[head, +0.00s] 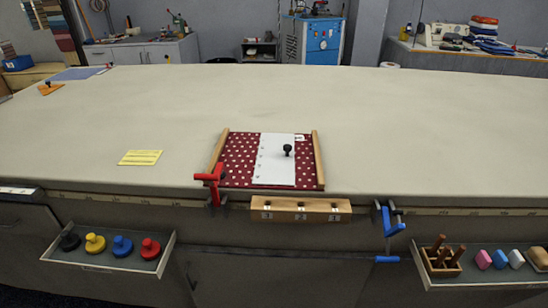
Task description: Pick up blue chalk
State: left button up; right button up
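A small blue block (500,259), which looks like the blue chalk, lies in the right tray (470,282) hanging at the table's front. It sits between a pink block (484,260) on its left and a white block (516,258) on its right. The pieces stand close together, and I cannot tell whether they touch. Neither of my grippers is in view.
A wooden holder with upright pegs (441,262) and a tan block (538,258) share the right tray. A blue clamp (387,225) stands left of it. The left tray (108,265) holds several coloured knobs. A red clamp (213,185) grips beside dotted cloth (238,160).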

aim_at(499, 259)
jog(key=z, duration=1.6)
